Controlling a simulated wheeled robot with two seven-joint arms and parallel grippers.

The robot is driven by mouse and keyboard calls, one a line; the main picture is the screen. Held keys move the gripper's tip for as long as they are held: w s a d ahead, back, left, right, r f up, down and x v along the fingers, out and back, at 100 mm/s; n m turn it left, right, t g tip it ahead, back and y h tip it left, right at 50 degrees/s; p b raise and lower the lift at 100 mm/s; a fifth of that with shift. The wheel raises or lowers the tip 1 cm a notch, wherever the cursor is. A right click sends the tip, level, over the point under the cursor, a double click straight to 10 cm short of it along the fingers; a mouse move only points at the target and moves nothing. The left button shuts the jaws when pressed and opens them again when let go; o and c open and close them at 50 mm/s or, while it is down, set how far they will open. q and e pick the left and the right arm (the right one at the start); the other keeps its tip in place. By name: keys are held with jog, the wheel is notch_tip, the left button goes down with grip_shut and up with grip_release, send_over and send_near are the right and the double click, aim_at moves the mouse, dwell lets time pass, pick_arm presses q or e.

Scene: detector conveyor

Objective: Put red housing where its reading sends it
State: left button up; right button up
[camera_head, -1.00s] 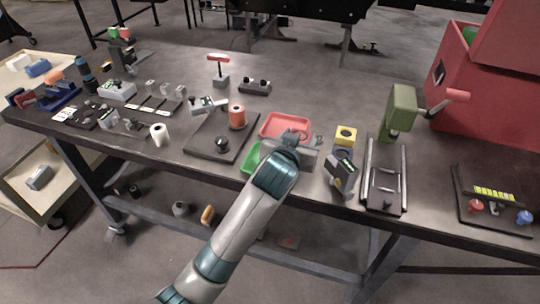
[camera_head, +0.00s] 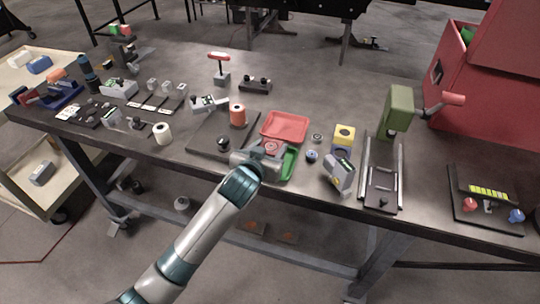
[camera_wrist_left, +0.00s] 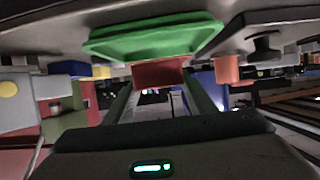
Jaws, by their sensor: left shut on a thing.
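My left gripper (camera_head: 268,150) reaches in from below and is shut on a small red piece (camera_head: 271,145), which looks like the red housing. The gripper partly hides it. In the left wrist view, which appears upside down, a red block (camera_wrist_left: 158,73) shows between the fingertips (camera_wrist_left: 160,88). The gripper is over the left part of the green tray (camera_head: 289,166), in front of the red tray (camera_head: 298,122). The green tray also shows in the wrist view (camera_wrist_left: 150,40). A grey device with a small lit display (camera_head: 340,172) stands to the right. My right gripper is not in view.
An orange-red cylinder (camera_head: 237,117) and a black knob (camera_head: 223,143) stand on a dark plate left of the gripper. A small blue knob (camera_head: 311,155) and a yellow block (camera_head: 344,135) are to the right, before a railed fixture (camera_head: 382,175). A white roll (camera_head: 162,133) stands left.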

pick_arm(q)
notch_tip(320, 180, down, 3)
jog(key=shift+r+p, duration=0.15)
jog(key=shift+p, duration=0.35)
jog(key=shift+f, duration=0.3)
jog(key=o, duration=1.3)
jog(key=shift+f, duration=0.2)
jog(key=shift+r, duration=0.2)
jog(key=shift+b+v, duration=1.2)
jog(key=shift+v, duration=4.8)
